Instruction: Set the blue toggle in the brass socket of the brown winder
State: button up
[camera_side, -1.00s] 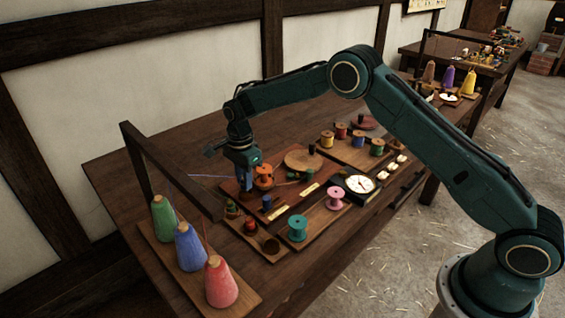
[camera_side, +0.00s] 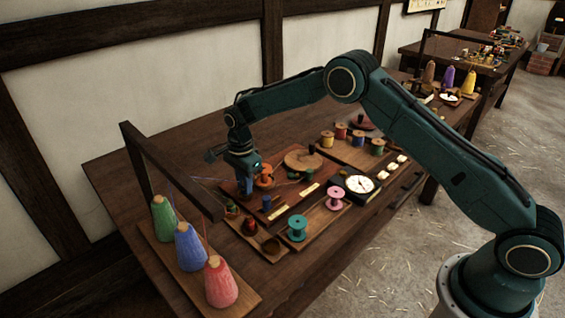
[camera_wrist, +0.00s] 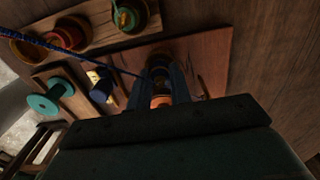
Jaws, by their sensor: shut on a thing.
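My gripper (camera_side: 245,191) is low over the left part of the reddish-brown board, pointing down. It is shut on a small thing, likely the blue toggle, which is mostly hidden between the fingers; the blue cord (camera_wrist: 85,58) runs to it. In the wrist view the gripper (camera_wrist: 160,72) has a dark round brown piece with a lighter ring, likely the brown winder (camera_wrist: 159,60), at its fingertips. Whether the toggle is inside the brass socket or above it I cannot tell. In the side view the gripper hides this spot.
An orange winder (camera_side: 264,173) is close behind the gripper. A blue post (camera_side: 267,203) and a teal spool (camera_side: 297,227) stand nearby. Red (camera_side: 250,225) and green (camera_side: 232,210) pieces sit on the front strip. A wooden frame (camera_side: 170,170) with cones stands left.

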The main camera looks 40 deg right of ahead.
jog(key=shift+f, duration=0.1)
dwell(0.5)
jog(key=o, duration=0.8)
jog(key=shift+o, duration=0.6)
jog(key=o, duration=0.3)
jog(key=shift+r, duration=4)
